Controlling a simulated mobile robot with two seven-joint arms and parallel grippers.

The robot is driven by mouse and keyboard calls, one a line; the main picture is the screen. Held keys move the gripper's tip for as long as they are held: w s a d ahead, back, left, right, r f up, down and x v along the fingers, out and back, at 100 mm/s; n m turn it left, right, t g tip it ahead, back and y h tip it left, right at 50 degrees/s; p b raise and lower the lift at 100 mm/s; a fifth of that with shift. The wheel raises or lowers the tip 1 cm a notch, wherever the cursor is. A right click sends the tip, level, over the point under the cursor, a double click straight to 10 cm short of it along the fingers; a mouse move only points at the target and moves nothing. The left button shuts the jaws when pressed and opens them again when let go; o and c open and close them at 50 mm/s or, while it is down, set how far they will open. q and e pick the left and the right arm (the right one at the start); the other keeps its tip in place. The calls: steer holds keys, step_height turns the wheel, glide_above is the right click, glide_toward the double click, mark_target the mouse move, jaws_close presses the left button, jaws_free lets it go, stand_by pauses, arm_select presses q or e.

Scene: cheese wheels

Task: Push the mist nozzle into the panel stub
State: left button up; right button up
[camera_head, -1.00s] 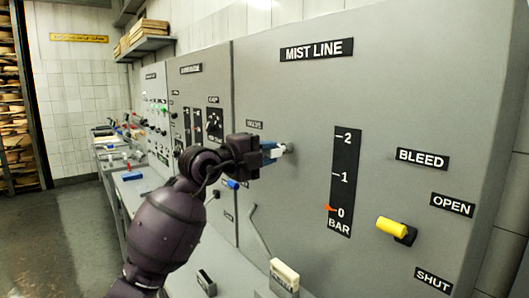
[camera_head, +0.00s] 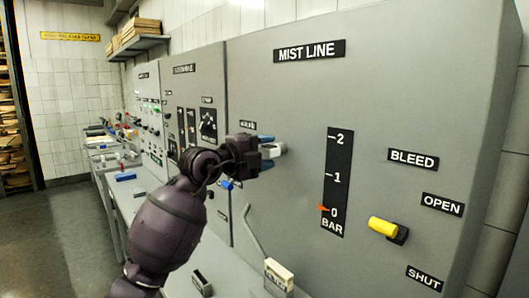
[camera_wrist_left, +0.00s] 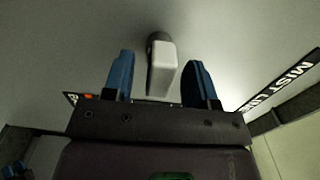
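The white mist nozzle (camera_head: 277,149) is at the grey panel, under the left part of the MIST LINE label. In the left wrist view the nozzle (camera_wrist_left: 162,68) meets the darker round panel stub (camera_wrist_left: 155,40); how deep it sits, I cannot tell. My left gripper (camera_head: 270,149) is close to the panel, its blue fingers on either side of the nozzle. In the left wrist view the left gripper (camera_wrist_left: 160,80) is open, with clear gaps between both fingers and the nozzle. My right gripper is not in view.
On the panel are a gauge (camera_head: 336,182) with its red pointer near 0 and a yellow lever (camera_head: 383,226). A bent grey rod (camera_head: 252,235) and a pale labelled block (camera_head: 279,273) stand below. More panels recede at left; the floor (camera_head: 50,235) there is clear.

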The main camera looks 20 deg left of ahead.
arm_select(q)
steer(key=v, duration=1.1)
stand_by(0.5)
